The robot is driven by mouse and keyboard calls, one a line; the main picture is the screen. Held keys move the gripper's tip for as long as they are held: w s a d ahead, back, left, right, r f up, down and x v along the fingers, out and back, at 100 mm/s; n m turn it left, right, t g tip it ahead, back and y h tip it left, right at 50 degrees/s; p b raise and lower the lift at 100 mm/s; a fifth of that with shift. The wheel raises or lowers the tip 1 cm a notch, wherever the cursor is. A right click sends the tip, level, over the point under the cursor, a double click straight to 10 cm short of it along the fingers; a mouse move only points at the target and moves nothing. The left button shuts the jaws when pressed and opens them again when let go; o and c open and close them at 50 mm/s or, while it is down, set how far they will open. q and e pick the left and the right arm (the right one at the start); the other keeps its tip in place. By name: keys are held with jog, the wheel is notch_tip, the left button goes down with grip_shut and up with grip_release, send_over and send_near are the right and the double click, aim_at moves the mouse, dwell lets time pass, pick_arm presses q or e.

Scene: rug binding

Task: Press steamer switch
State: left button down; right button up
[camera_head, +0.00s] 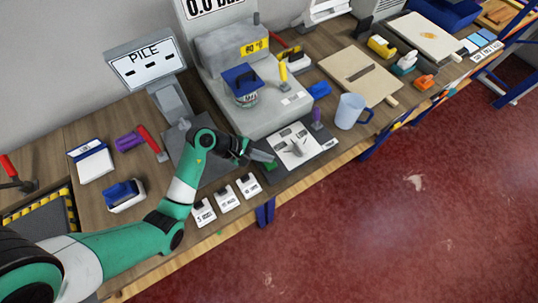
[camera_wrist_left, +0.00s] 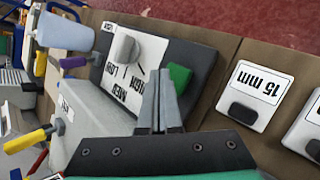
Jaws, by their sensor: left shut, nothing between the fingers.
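A green switch (camera_head: 270,166) sits at the left end of the dark steamer control panel (camera_head: 322,158), beside a white dial plate with a grey knob (camera_head: 297,148). In the left wrist view the green switch (camera_wrist_left: 180,77) stands just right of my fingertips, and the knob (camera_wrist_left: 126,48) is to their upper left. My left gripper (camera_head: 268,158) is shut and empty, its tips very close to the switch. I cannot tell whether they touch it. The arm and fingers hide part of the switch in the head view. My right gripper is not in view.
Several white label blocks (camera_head: 226,199) line the table's front edge. A yellow-handled lever (camera_head: 283,72) is on the machine behind. A display stand (camera_head: 147,65) rises at the back left.

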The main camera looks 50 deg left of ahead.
aim_at(266, 163)
pick_arm(q)
jog(key=shift+f, duration=0.35)
jog(key=shift+f+b, duration=0.4)
jog(key=shift+f, duration=0.1)
dwell(0.5)
jog(key=shift+r+p, duration=1)
jog(key=shift+p, duration=0.05)
notch_tip(266, 163, up, 6)
jog(key=p, duration=0.6)
